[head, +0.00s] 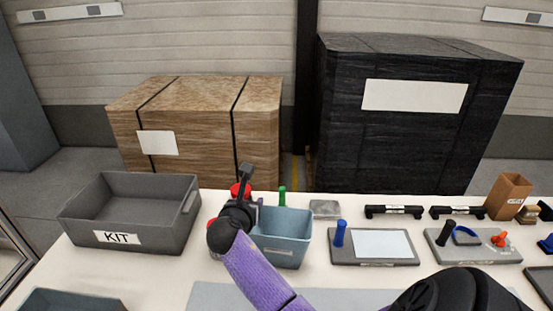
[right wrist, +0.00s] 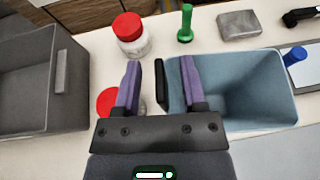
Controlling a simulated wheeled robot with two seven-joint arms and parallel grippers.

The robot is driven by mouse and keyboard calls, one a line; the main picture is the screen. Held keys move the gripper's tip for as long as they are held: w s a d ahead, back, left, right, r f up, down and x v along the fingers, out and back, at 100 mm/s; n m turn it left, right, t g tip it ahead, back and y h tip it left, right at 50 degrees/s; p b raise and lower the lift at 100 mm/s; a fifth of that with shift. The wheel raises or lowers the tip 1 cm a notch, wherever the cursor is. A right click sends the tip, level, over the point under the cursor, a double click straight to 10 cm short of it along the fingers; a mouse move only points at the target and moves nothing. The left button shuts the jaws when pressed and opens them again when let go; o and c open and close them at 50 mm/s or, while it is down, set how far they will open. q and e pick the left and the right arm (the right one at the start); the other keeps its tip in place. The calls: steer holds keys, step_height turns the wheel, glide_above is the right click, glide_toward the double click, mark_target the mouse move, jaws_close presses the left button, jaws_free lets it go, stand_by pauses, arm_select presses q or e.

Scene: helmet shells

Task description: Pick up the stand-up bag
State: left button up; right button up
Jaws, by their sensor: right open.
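A brown, open-topped upright container (head: 508,195) that looks like the stand-up bag stands at the table's right end, with a small label low on its front. My right gripper (head: 245,178) is far to its left, above the table between the grey KIT bin and the blue bin. In the right wrist view its two purple fingers (right wrist: 161,88) are apart. A narrow black thing (right wrist: 161,84) shows between them at the blue bin's left edge; I cannot tell what it is or whether they touch it. My left gripper is not in view.
The grey KIT bin (head: 84,225) is at the left, the blue bin (head: 280,255) beside my right gripper. Red-lidded jars (right wrist: 128,30) and a green-handled tool (right wrist: 186,22) stand close by. Grey boards (head: 342,260) and black handles (head: 393,211) lie toward the right.

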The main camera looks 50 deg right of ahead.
jaws_close()
stand_by(1.3)
